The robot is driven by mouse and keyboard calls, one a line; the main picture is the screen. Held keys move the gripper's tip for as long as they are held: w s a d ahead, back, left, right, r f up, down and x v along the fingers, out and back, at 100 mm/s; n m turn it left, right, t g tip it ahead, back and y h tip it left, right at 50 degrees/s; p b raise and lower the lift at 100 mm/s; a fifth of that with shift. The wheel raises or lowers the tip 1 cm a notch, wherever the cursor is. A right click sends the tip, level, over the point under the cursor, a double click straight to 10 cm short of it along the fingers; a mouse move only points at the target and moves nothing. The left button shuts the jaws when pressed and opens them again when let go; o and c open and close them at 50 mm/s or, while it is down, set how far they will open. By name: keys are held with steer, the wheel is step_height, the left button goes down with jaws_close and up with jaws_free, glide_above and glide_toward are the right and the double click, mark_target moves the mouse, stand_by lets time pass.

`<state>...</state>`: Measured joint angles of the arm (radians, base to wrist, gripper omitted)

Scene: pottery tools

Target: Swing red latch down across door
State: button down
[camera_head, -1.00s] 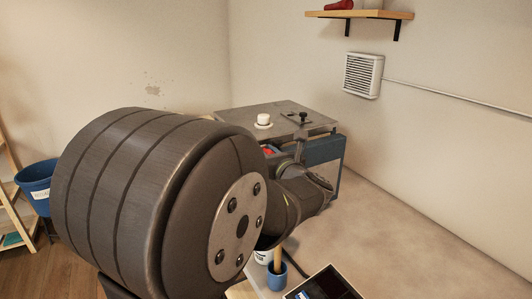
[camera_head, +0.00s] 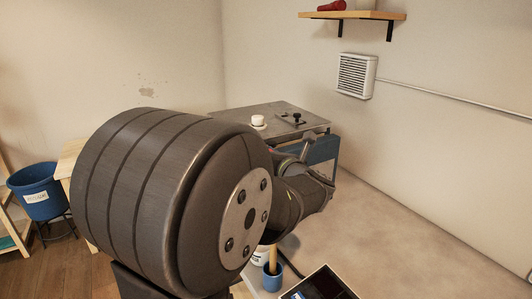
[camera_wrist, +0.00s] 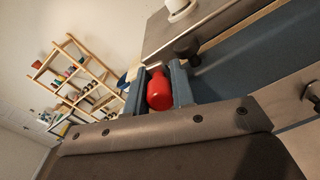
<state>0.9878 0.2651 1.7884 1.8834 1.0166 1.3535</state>
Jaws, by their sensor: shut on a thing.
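The red latch (camera_wrist: 159,92) shows in the wrist view as a rounded red handle end. It sits between the two fingers of my gripper (camera_wrist: 161,88), which are shut on it. The kiln is a blue box with a grey metal lid (camera_head: 268,117) at the back of the table. Its blue front (camera_head: 322,153) shows only partly in the head view, to the right of my arm. In the head view my arm hides the gripper, the latch and most of the door. I cannot tell the latch's angle across the door.
A white knob (camera_head: 258,121) and a black knob (camera_head: 297,119) stand on the lid. The tabletop (camera_head: 370,235) at right is clear.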

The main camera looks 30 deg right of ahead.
steer(key=c, duration=1.3)
jaws_free()
steer(key=shift+o, duration=0.2)
steer(key=s+a+n, duration=0.3)
steer(key=s, duration=1.5)
steer(key=a+f+n+g+y, duration=0.2)
steer(key=a+f+n+g, duration=0.2)
steer(key=a, duration=0.7)
steer(key=a+f+n+g+y, duration=0.2)
steer(key=a+f+n+g, duration=0.3)
steer(key=a+f+n, duration=0.3)
steer(key=a+n, duration=0.3)
steer(key=n, duration=0.1)
steer(key=shift+a+f+n+g, duration=0.3)
steer(key=shift+a+n, duration=0.1)
